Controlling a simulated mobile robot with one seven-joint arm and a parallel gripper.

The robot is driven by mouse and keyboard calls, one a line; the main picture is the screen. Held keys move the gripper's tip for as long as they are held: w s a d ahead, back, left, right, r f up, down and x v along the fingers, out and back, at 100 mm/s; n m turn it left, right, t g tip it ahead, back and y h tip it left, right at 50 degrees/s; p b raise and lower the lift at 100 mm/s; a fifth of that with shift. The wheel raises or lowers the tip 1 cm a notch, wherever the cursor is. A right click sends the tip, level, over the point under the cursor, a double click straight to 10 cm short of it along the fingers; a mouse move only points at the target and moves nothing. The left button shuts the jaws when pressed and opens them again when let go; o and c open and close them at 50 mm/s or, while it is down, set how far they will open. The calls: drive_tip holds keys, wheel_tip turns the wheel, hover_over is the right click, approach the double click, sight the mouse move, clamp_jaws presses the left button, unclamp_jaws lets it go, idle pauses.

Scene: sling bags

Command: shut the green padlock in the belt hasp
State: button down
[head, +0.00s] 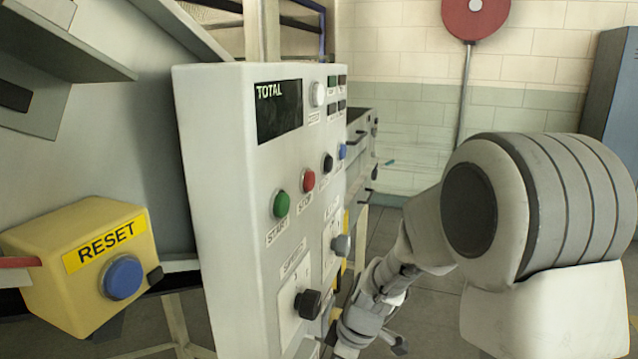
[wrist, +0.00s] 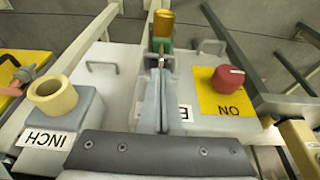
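In the wrist view the two grey fingers of my gripper (wrist: 162,72) lie close together, with a narrow gap between them. A small green piece (wrist: 160,46) shows just beyond the fingertips, with an amber cylinder (wrist: 163,22) behind it. The green piece could be the padlock, but its shape is too small to be sure. I cannot tell whether the fingers grip it. I cannot make out the belt hasp. In the head view my arm reaches down behind the control panel, and the fingertips are hidden.
The white control panel (head: 225,200) and yellow RESET box (head: 50,260) stand left of my arm. In the wrist view, a beige-collared INCH box (wrist: 75,125) is left of the fingers and a red knob (wrist: 228,77) on a yellow plate right. Grey bars flank both sides.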

drive_tip(key=shift+f+b, duration=0.75)
drive_tip(key=shift+f, duration=0.1)
drive_tip(key=shift+r+p, duration=2.1)
drive_tip(key=shift+r, duration=1.55)
drive_tip(key=s+d+r+m+t+h+p, duration=0.1)
drive_tip(key=s+d+r+m+t+p, duration=0.1)
drive_tip(key=s+d+r+m, duration=0.3)
drive_tip(key=s+d+r+m+t+h+p, duration=0.2)
drive_tip(key=s+d+r+m, duration=0.4)
drive_tip(key=s+r+m, duration=0.3)
drive_tip(key=v, duration=0.8)
drive_tip(key=shift+s, duration=0.4)
